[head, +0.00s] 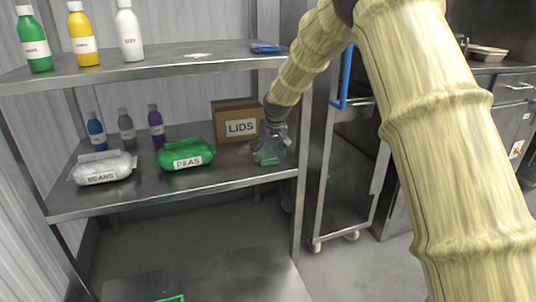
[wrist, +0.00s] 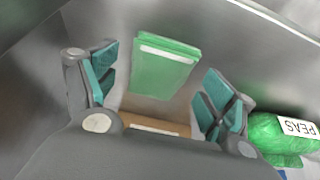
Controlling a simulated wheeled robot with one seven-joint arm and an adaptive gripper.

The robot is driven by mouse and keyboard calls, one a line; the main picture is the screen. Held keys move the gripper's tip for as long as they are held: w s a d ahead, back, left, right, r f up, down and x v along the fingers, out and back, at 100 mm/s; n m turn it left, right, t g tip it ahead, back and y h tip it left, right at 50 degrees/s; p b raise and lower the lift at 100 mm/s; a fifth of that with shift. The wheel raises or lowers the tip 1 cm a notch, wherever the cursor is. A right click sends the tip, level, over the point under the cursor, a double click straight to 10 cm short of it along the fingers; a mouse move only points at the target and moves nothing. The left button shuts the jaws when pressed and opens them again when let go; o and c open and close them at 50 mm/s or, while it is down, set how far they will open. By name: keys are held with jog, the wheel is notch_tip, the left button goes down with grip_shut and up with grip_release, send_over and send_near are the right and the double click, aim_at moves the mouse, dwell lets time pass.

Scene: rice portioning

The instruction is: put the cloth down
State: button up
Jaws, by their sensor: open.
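A folded green cloth (wrist: 162,68) with a white stripe along one edge lies flat on the metal shelf in the wrist view. My gripper (wrist: 162,82) is open, with its teal-padded fingers on either side of the cloth and a visible gap to each side. In the head view my gripper (head: 270,148) reaches down over the right end of the middle shelf (head: 225,180). A small green patch, likely the cloth (head: 267,157), shows at its fingertips, mostly covered by them.
A brown LIDS box (head: 235,125) stands just left of my gripper. A green PEAS bag (head: 187,153), a BEANS bag (head: 103,168) and small bottles (head: 126,125) are farther left. The upper shelf (head: 150,66) is overhead; a blue-handled cart (head: 346,75) stands right.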

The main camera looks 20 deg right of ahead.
jog(key=p+v, duration=0.3)
jog(key=v, duration=0.7)
jog(key=shift+s+r, duration=0.2)
jog(key=shift+r, duration=0.1)
